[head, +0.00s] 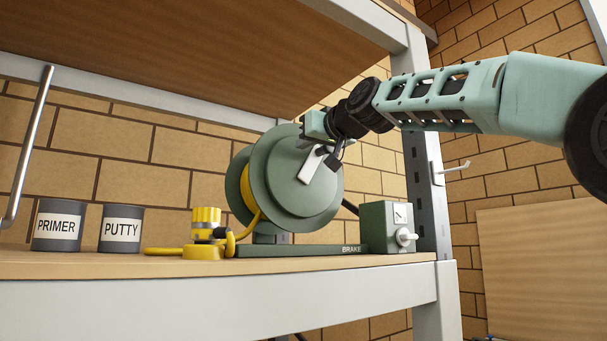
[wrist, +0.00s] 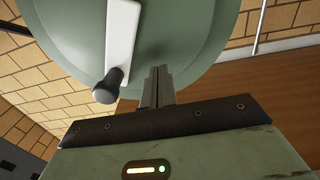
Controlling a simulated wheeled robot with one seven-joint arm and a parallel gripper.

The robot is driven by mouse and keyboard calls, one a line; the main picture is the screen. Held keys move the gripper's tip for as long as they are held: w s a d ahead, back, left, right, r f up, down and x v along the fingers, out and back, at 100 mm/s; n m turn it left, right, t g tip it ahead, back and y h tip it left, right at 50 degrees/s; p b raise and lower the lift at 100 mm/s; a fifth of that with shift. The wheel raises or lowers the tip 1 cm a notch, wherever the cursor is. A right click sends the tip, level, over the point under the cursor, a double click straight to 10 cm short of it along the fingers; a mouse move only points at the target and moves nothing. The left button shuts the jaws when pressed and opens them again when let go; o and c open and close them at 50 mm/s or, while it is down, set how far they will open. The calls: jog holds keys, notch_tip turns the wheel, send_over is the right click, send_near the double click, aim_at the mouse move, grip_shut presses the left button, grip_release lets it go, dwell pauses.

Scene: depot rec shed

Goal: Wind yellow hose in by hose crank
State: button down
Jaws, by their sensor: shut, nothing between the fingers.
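The green hose reel (head: 285,190) stands on the shelf with yellow hose (head: 247,195) wound on its drum. The pale crank arm (head: 311,166) lies across the reel's face and also shows in the wrist view (wrist: 121,35). Its black knob (wrist: 108,87) sticks out at one end. My gripper (wrist: 158,75) is shut and empty, with its fingers just right of the knob in the wrist view, apart from it. In the head view my gripper's body is beside the upper reel; its fingertips are hard to make out there. The yellow hose end (head: 206,224) lies left of the reel.
A green box with a white knob (head: 404,237) stands right of the reel, near the BRAKE label (head: 351,249). PRIMER (head: 58,226) and PUTTY (head: 121,229) cans stand at left. An upper shelf (head: 190,50) hangs above; a metal post (head: 420,180) rises at right.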

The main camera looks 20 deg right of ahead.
jog(key=shift+w+d+r, duration=0.15)
jog(key=shift+w+d, duration=0.05)
jog(key=shift+d, duration=0.3)
jog(key=shift+w+d+r, duration=0.1)
jog(key=shift+w+d, duration=0.05)
jog(key=shift+d, duration=0.35)
